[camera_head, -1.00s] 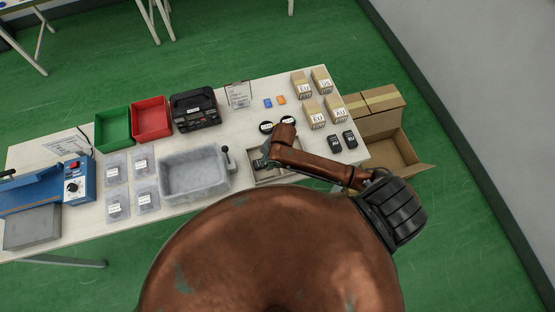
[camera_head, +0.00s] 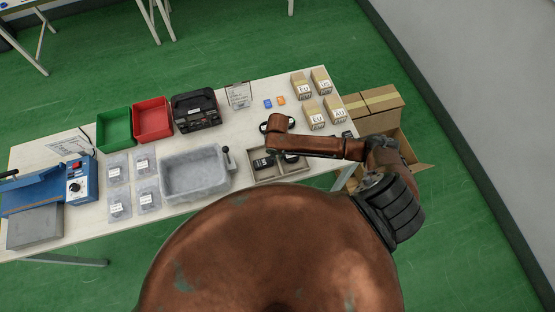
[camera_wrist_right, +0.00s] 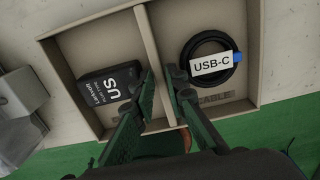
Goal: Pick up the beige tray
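The beige tray (camera_head: 293,168) sits on the table's near edge, right of the grey bin, partly behind my right arm. In the right wrist view the tray (camera_wrist_right: 253,50) has a divider (camera_wrist_right: 148,35) between two compartments. A black box labelled US (camera_wrist_right: 108,87) lies in the left one, and a coiled cable labelled USB-C (camera_wrist_right: 212,64) in the right one. My right gripper (camera_wrist_right: 161,74) is over the tray, its open fingers to either side of the divider. Whether they touch it is unclear. The left gripper is not in view.
The grey bin (camera_head: 172,193) stands close left of the tray. Green (camera_head: 101,130) and red (camera_head: 138,120) bins and a black device (camera_head: 195,110) stand behind. Small labelled cartons (camera_head: 313,115) stand back right. Open cardboard boxes (camera_head: 375,103) are beyond the table's right end.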

